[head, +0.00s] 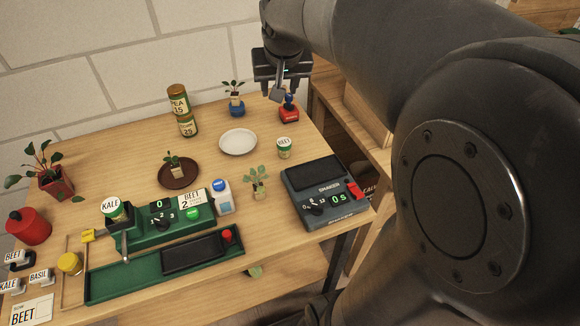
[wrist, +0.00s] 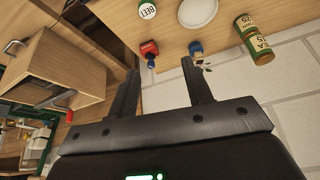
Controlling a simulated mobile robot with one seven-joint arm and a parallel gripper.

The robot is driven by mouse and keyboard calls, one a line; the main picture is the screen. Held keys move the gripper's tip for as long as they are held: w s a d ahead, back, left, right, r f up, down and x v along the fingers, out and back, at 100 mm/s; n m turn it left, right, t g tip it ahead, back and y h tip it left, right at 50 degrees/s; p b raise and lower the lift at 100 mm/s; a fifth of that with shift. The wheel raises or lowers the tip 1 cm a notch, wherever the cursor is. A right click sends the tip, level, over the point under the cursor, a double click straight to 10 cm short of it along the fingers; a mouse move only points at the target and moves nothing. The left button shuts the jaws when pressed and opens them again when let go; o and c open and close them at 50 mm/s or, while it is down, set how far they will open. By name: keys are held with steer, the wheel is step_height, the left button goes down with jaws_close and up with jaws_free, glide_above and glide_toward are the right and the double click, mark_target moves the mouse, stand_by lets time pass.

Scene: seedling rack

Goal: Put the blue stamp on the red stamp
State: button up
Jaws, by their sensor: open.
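A red block (head: 289,114), seemingly the red stamp, stands near the table's back right edge. A small blue piece (head: 289,101), seemingly the blue stamp, sits on top of it, apparently upright. In the wrist view the red block (wrist: 149,47) and the blue piece (wrist: 150,63) show beyond my fingers, nearer the left one. My gripper (head: 283,91) is open and empty above and close to the blue piece; it also shows in the wrist view (wrist: 161,69). Whether a finger touches the blue piece cannot be told.
A blue base with a seedling (head: 236,109) stands just left of the red block. A white plate (head: 238,142), a beet jar (head: 284,148), stacked tins (head: 183,111) and a shaker machine (head: 325,193) are around. A wooden cabinet (wrist: 60,72) stands beside the table.

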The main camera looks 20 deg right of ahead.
steer(key=s+a+f+n, duration=0.1)
steer(key=s+a+f, duration=0.1)
steer(key=s, duration=0.8)
steer(key=s+a+f+n, duration=0.1)
steer(key=s+a, duration=0.2)
steer(key=s, duration=0.7)
steer(key=shift+s+a+f+t+y, duration=0.3)
steer(key=shift+a+f+y, duration=0.05)
steer(key=shift+a+y, duration=0.05)
